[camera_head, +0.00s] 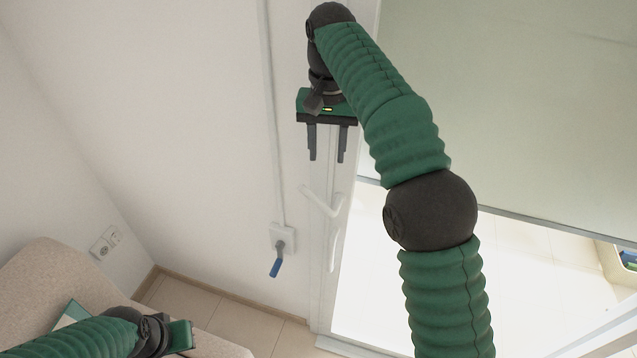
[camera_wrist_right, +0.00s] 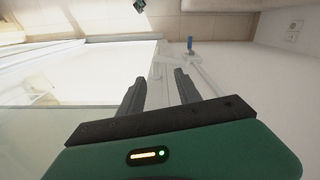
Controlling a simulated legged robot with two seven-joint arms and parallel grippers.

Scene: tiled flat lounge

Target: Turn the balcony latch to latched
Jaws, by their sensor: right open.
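A white lever handle (camera_head: 322,202), which looks like the balcony latch, sits on the white frame of the glazed door. It slants down to the right. A paler upright pull shows below it on the frame. In the wrist view the white lever (camera_wrist_right: 158,62) lies beyond the fingertips, small and washed out. My right gripper (camera_head: 327,158) is open and empty, above the lever in the head view, with its fingers pointing down towards it and apart from it. It also shows in the wrist view (camera_wrist_right: 160,78). My left gripper (camera_head: 182,337) shows only partly at lower left; its fingers cannot be made out.
A pipe runs down the wall to a white box with a blue-handled valve (camera_head: 276,266), left of the door frame. A beige padded seat (camera_head: 40,270) fills the lower left, near wall sockets (camera_head: 105,242). Tiled floor shows between seat and door. A pale blind (camera_head: 510,100) covers the upper glass.

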